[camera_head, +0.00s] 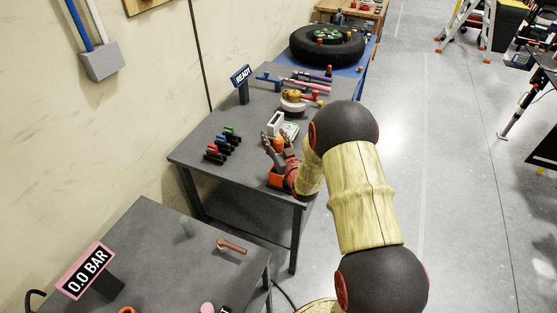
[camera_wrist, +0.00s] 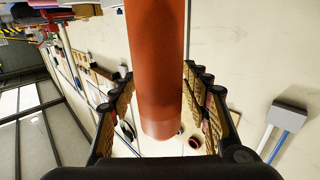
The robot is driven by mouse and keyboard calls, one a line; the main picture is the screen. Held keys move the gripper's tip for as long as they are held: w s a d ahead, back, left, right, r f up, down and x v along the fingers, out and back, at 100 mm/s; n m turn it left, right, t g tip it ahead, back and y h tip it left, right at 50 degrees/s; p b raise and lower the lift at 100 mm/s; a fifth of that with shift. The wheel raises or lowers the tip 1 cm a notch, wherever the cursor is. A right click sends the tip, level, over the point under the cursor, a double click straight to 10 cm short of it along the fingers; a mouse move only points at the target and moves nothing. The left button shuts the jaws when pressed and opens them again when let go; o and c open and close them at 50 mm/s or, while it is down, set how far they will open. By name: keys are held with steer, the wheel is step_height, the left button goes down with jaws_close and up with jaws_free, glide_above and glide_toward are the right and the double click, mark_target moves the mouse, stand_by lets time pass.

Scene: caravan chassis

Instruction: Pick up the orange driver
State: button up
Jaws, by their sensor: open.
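The orange driver shows large in the wrist view as an orange-red cylinder (camera_wrist: 157,60) between the two fingers. Its rounded lower end shows, and its other end runs out of the picture at the top. Gaps are visible between it and both fingers. In the head view, a small orange part (camera_head: 279,146) shows between the fingers, above an orange block or holder (camera_head: 279,179) at the table's front corner. My gripper (camera_head: 274,138) is open around the driver. My arm and gripper hide part of this area, so I cannot tell how the driver is supported.
A nearer table (camera_head: 150,235) holds a brown-handled tool (camera_head: 232,245).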

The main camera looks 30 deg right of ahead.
steer(key=shift+c, duration=0.5)
jaws_close()
steer(key=shift+r, duration=0.15)
stand_by(0.4)
